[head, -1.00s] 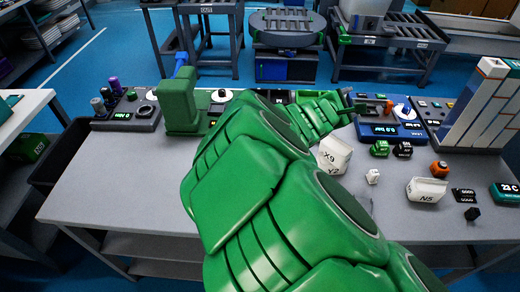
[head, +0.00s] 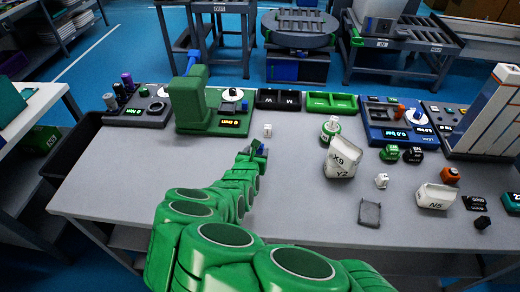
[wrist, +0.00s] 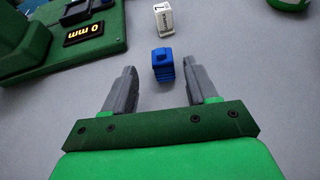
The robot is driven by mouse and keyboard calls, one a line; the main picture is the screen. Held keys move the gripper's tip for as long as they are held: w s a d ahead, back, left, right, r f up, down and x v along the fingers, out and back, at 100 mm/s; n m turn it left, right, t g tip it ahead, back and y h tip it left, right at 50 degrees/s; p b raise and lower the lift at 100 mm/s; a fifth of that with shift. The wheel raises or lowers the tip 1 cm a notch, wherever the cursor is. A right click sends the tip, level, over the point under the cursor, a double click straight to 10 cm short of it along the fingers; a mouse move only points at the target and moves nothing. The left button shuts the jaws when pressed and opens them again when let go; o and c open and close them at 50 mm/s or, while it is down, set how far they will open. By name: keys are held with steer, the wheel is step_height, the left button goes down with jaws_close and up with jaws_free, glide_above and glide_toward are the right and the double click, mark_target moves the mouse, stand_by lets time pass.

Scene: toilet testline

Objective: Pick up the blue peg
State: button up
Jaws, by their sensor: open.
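In the head view a bit of blue (head: 260,150) shows at the end of my arm, and the rest is hidden. My gripper (wrist: 128,75) is open and empty, its grey fingers spread wide, and in the head view it (head: 255,153) is low over the table.
A small white block (wrist: 163,20) stands just behind the peg. The green press with its display (head: 212,105) is to the left. The table's left front is clear.

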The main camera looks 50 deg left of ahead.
steer(key=shift+r+x, duration=0.2)
steer(key=shift+x, duration=3.05)
steer(key=shift+w+d, duration=0.1)
steer(key=shift+d, duration=0.05)
steer(key=c, duration=1)
steer(key=shift+c, duration=0.2)
steer(key=shift+r, duration=0.15)
step_height(320, 180, up, 10)
